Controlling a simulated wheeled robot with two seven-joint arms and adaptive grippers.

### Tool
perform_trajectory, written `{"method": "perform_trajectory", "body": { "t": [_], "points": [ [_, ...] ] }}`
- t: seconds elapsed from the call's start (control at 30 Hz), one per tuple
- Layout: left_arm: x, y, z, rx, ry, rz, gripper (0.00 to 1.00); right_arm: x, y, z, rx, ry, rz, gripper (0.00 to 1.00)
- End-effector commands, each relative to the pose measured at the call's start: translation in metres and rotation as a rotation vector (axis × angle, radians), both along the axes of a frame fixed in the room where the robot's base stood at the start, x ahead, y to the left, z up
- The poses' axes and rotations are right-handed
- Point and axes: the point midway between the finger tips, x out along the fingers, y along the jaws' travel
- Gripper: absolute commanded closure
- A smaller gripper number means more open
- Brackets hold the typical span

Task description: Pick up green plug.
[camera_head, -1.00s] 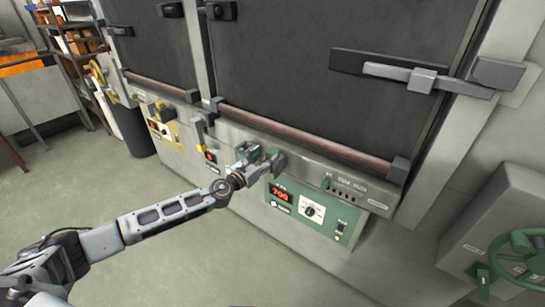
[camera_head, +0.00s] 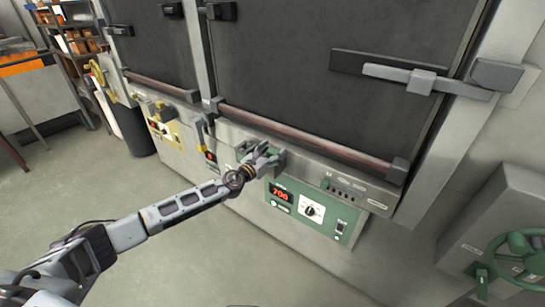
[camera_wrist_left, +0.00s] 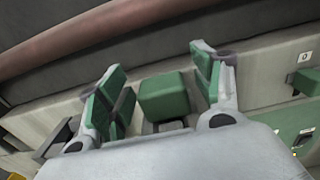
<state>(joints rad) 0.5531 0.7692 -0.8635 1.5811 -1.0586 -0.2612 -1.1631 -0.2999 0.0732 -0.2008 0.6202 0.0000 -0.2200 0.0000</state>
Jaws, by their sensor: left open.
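The green plug (camera_wrist_left: 165,97) is a green block in front of the oven's front ledge. In the left wrist view it stands between the two fingers of my left gripper (camera_wrist_left: 157,78), which is open, with a gap visible on either side of the block. The fingers have green inner faces. In the head view my left gripper (camera_head: 263,156) is at the ledge, left of the green control panel, and mostly hides the plug. My right gripper is not in view.
The green control panel (camera_head: 312,212) with a red 700 display is just right of the gripper. A reddish bar (camera_head: 300,138) runs above the ledge. A yellow panel (camera_head: 163,128) is further left. A green handwheel (camera_head: 522,250) is at the far right. The floor at left is clear.

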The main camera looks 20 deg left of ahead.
Motion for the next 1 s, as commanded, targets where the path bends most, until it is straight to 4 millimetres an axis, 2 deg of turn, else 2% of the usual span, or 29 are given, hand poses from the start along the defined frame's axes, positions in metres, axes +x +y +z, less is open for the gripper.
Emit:
{"method": "perform_trajectory", "body": {
  "t": [0.3, 0.7, 0.73, 0.77, 1.0],
  "points": [
    [-0.0002, 0.0001, 0.0003, 0.000, 0.000, 0.000, 0.35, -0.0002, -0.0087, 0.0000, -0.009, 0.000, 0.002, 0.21],
    [-0.0002, 0.0002, 0.0003, 0.000, 0.000, 0.000, 0.85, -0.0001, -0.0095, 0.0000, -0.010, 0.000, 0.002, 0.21],
    [0.0000, 0.0002, 0.0008, 0.000, -0.001, 0.000, 0.85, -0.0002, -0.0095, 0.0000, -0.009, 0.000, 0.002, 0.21],
    [0.0000, 0.0002, 0.0008, 0.000, -0.001, 0.000, 0.90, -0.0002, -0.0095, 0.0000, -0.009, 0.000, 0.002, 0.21],
    [0.0000, 0.0002, 0.0020, 0.000, -0.001, 0.000, 0.90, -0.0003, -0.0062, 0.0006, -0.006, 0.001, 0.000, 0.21]
  ]
}}
